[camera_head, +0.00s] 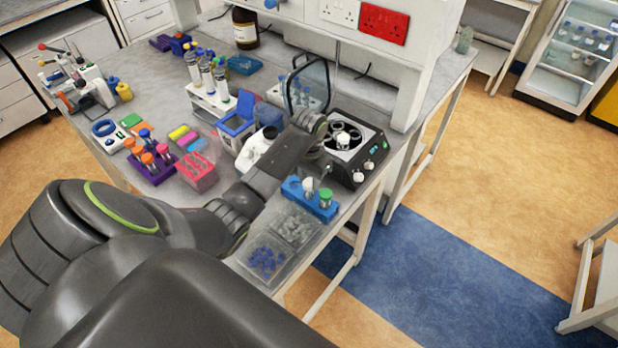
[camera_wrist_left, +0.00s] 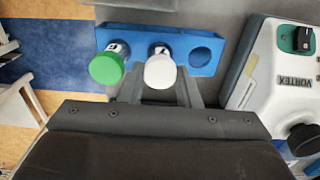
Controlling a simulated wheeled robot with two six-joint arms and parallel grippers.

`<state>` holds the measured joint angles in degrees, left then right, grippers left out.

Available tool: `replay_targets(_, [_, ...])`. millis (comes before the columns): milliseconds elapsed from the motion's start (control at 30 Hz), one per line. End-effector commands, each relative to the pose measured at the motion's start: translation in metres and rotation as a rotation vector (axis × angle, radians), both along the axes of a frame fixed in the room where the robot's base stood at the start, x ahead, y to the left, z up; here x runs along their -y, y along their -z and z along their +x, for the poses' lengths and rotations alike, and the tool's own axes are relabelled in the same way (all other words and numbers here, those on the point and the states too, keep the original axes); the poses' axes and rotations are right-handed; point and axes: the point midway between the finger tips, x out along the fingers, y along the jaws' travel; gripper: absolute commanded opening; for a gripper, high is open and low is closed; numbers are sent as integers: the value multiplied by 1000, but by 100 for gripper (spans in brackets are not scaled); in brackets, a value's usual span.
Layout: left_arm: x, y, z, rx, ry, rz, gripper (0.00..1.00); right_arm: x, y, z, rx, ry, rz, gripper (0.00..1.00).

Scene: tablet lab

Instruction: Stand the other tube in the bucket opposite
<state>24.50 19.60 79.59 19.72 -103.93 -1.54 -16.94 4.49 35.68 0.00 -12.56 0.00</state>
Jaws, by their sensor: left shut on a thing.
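A blue rack (camera_head: 293,191) stands near the bench's front edge; it also shows in the left wrist view (camera_wrist_left: 120,35). It holds a green-capped tube (camera_head: 326,197) and a white-capped tube (camera_head: 308,186). In the left wrist view the green cap (camera_wrist_left: 107,69) is left, the white cap (camera_wrist_left: 159,71) is at the middle hole, and the right hole is empty. My left gripper (camera_wrist_left: 162,92) is shut on the white-capped tube, which is at the rack. The centrifuge (camera_head: 348,178) is open behind the rack; a white cap (camera_head: 343,139) shows in its dark rotor. My right gripper is out of view.
The centrifuge's raised lid (camera_head: 307,86) stands behind my left arm. A vortex mixer (camera_wrist_left: 285,75) is right of the rack in the left wrist view. Clear trays with blue caps (camera_head: 266,259) lie in front. Racks of bottles (camera_head: 212,103) and orange-capped tubes (camera_head: 153,166) stand left.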

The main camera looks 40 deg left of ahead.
Motion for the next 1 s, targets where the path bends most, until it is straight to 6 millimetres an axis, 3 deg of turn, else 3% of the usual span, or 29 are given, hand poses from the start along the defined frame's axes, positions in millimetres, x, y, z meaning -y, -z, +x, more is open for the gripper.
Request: replay_targets(1000, [0,-73,1,3,0,0,15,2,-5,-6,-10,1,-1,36])
